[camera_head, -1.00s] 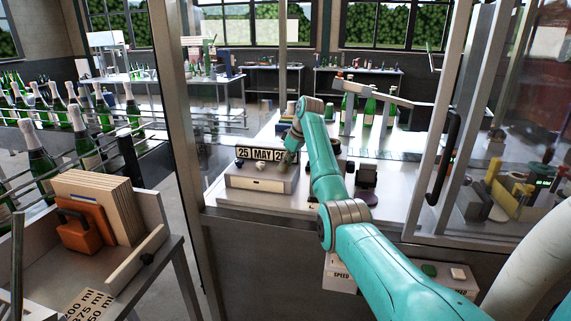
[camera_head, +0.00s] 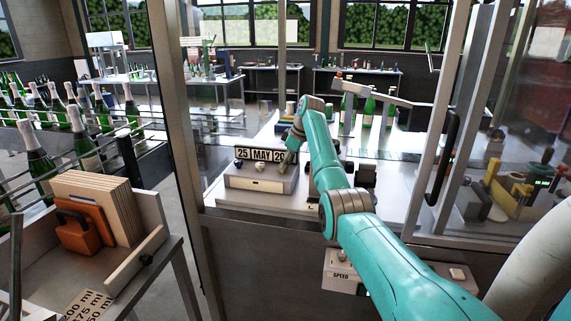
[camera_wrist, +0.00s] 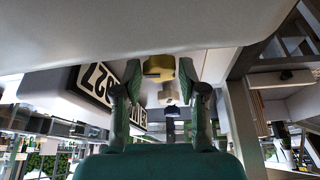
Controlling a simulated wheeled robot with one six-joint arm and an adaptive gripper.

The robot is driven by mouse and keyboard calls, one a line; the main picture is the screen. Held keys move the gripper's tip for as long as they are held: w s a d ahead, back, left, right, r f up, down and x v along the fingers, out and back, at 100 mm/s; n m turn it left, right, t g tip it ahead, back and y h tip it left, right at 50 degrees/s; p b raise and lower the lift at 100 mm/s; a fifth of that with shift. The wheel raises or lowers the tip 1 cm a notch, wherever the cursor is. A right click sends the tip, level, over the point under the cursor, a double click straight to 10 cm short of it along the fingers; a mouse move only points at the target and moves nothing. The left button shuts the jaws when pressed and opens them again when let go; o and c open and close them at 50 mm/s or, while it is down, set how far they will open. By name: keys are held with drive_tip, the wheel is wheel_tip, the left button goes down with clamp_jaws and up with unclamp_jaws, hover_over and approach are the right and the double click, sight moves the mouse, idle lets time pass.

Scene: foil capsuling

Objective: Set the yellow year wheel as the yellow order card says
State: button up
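The date box (camera_head: 258,182) is a pale block with black-framed date plates (camera_head: 262,155) on top. They read 25, MAY and a year starting with 2, its end covered by my gripper. In the wrist view the year plate (camera_wrist: 98,82) appears turned round and looks like 27. The yellow year wheel (camera_wrist: 159,68) sits between my fingertips in the wrist view. My gripper (camera_wrist: 160,76) has its fingers spread either side of it; narrow gaps seem to show, but contact is hard to judge. In the head view my gripper (camera_head: 289,160) is at the box's right end, hiding the wheel. I cannot make out a yellow order card.
A dark device (camera_head: 364,180) stands right of my arm. A glass guard door with a black handle (camera_head: 447,155) is at right. A control box marked SPEED (camera_head: 341,276) is below. Bottles (camera_head: 368,108) stand behind.

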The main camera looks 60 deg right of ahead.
drive_tip(key=shift+o, duration=0.8)
drive_tip(key=v, duration=1.2)
